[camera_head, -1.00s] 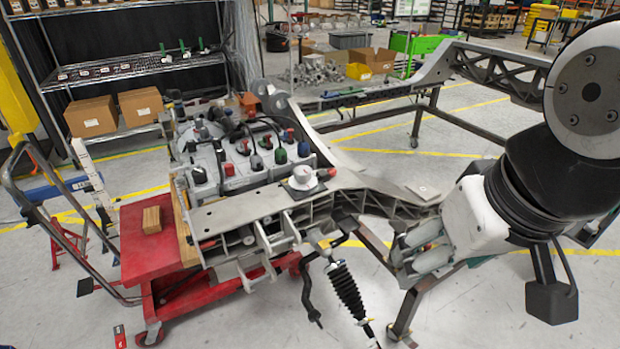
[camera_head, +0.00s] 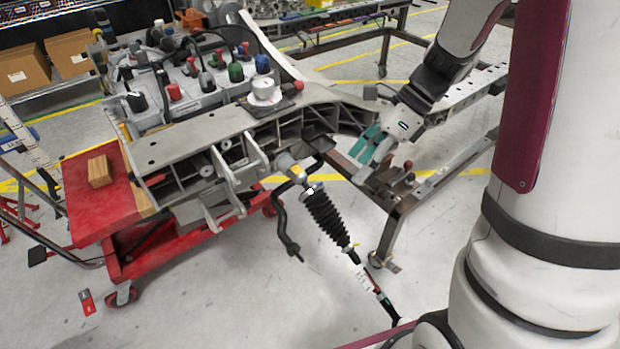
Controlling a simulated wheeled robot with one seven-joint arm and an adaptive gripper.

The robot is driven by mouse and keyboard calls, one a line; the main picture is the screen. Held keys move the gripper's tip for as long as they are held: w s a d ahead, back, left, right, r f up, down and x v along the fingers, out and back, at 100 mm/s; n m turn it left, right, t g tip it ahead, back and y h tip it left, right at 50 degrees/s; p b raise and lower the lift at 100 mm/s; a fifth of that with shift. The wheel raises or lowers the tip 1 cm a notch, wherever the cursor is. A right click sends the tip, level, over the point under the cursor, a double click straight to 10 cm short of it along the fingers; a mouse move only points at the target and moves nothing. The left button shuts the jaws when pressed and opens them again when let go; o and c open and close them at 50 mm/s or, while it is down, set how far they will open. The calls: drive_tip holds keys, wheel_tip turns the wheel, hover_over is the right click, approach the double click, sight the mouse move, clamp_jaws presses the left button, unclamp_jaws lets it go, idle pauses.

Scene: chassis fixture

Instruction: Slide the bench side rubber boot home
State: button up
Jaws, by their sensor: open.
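The black ribbed rubber boot (camera_head: 326,214) sits on a steering rod (camera_head: 368,279) that slopes down to the right from the chassis fixture (camera_head: 210,135). Its wide upper end is close to a grey metal joint (camera_head: 290,167). I cannot tell whether the boot touches its seat there. My gripper (camera_head: 364,158) has teal fingers, open, with nothing seen between them. It is above and to the right of the boot, apart from it in the picture, by the dark steel stand.
A red cart (camera_head: 90,190) with a wooden block (camera_head: 98,171) stands at the left. A white cup-shaped part (camera_head: 263,88) sits on the fixture rail. The steel stand leg (camera_head: 387,238) is just right of the boot. Open floor lies below the boot.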

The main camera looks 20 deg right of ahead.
sight(335, 208)
drive_tip(key=w+d+f+m+b, duration=0.1)
drive_tip(key=w+d+f+m, duration=0.15)
drive_tip(key=f, duration=0.25)
drive_tip(key=w+d+f+m+b, duration=0.1)
drive_tip(key=f+m, duration=0.2)
drive_tip(key=f, duration=0.2)
drive_tip(key=shift+y, duration=0.3)
drive_tip(key=b+x, duration=0.3)
drive_tip(key=x, duration=1)
drive_tip(key=shift+w+a, duration=0.15)
drive_tip(key=shift+w, duration=0.05)
